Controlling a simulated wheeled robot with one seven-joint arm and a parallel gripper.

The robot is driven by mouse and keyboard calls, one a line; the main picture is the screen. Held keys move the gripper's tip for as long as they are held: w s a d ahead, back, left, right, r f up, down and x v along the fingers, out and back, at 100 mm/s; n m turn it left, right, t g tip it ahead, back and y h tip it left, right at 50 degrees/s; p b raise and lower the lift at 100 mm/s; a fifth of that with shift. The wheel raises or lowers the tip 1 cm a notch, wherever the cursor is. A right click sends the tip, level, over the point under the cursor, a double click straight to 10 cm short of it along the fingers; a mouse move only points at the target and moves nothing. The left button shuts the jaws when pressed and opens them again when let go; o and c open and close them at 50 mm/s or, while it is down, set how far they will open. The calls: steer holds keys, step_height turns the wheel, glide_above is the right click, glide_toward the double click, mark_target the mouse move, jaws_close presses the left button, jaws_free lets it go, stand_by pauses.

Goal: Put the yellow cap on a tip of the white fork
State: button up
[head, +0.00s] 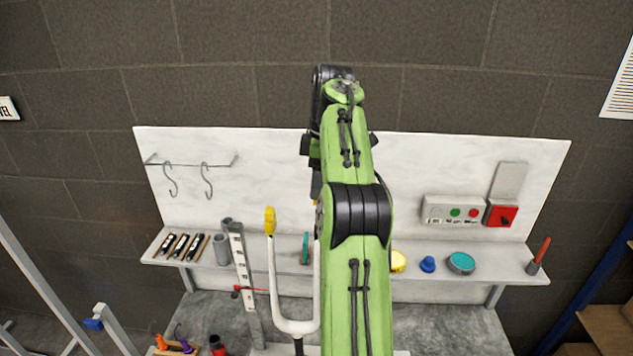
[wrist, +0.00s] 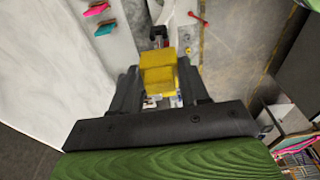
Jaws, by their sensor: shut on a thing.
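The white fork (head: 273,285) stands upright in the head view, a U with two prongs. A yellow piece (head: 270,221) sits at the top of its left prong. The top of its right prong is partly hidden by my arm. In the wrist view my gripper (wrist: 158,88) is shut on the yellow cap (wrist: 158,78), which shows as a blocky yellow shape between the dark fingers. In the head view my arm hides the fingers and the held cap. I cannot tell how far the held cap is from the prong.
A shelf (head: 430,282) carries a yellow round item (head: 397,261), a blue knob (head: 427,264), a teal disc (head: 461,263) and a red-handled tool (head: 541,252). A ruled upright (head: 242,262) with a red clamp stands left of the fork. The white back panel is close behind.

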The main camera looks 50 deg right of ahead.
steer(key=shift+w+a+f, duration=0.15)
steer(key=shift+w+f, duration=0.1)
steer(key=shift+f, duration=0.05)
steer(key=shift+f+b, duration=0.3)
steer(key=shift+b, duration=0.2)
step_height(320, 180, down, 2)
steer(key=shift+s+f+b, duration=0.1)
steer(key=shift+f+b, duration=0.15)
steer(key=shift+b, duration=0.8)
steer(key=shift+f+b, duration=0.6)
steer(key=shift+f, duration=0.2)
steer(key=shift+f+b, duration=1.25)
steer(key=shift+f, duration=0.7)
steer(key=o, duration=1.1)
steer(key=shift+r, duration=0.1)
